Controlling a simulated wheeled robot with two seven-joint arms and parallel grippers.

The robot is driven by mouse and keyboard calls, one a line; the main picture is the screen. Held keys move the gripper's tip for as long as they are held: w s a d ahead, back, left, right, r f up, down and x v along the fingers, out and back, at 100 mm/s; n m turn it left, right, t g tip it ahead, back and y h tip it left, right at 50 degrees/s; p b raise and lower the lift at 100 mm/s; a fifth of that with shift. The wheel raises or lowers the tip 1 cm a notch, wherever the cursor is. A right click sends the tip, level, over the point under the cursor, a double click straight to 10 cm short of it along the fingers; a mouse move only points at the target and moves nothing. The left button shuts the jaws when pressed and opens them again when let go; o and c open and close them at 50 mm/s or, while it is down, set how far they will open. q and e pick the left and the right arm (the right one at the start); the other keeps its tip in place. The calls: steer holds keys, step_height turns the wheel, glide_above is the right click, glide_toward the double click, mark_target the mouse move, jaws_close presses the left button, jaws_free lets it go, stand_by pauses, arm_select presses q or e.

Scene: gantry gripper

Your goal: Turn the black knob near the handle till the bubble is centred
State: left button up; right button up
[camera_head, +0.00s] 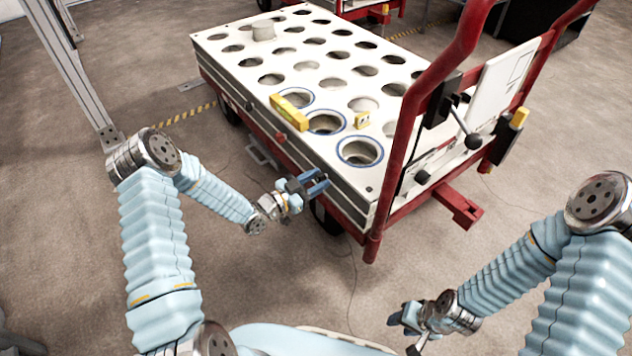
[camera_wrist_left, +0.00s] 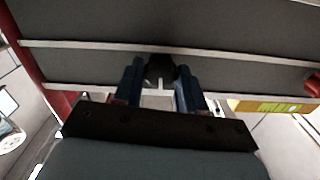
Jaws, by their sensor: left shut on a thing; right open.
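A black knob (camera_wrist_left: 160,70) on the cart's long side shows in the left wrist view, between the fingers of my left gripper (camera_wrist_left: 161,88). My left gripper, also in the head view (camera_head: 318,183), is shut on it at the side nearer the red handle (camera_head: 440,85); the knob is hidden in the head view. My right gripper (camera_head: 401,319) is open and empty, low at the right, away from the cart.
A red knob (camera_head: 281,138) sits further along the same side. The white top has rows of round holes and a grey cylinder (camera_head: 263,31). Black ball levers (camera_head: 472,141) are at the handle end. A red tow bar (camera_head: 458,206) juts out there. Floor between my arms is clear.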

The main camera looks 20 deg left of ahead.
arm_select(q)
steer(key=n+b, duration=0.2)
steer(key=n, duration=0.1)
steer(key=shift+f, duration=0.15)
steer(key=n+b, duration=0.1)
steer(key=n, duration=0.1)
steer(key=shift+n, duration=0.4)
steer(key=n, duration=0.2)
steer(key=shift+a+n, duration=0.1)
steer(key=shift+n, duration=0.3)
steer(key=n+b, duration=0.1)
steer(key=n, duration=0.2)
steer(key=shift+n, duration=0.3)
steer(key=n, duration=0.4)
steer(key=shift+w+n, duration=0.1)
steer(key=shift+n, duration=0.2)
steer(key=n, duration=0.3)
steer(key=shift+n, duration=0.3)
steer(key=n, duration=0.4)
steer(key=shift+f, duration=0.15)
steer(key=shift+n, duration=2.1)
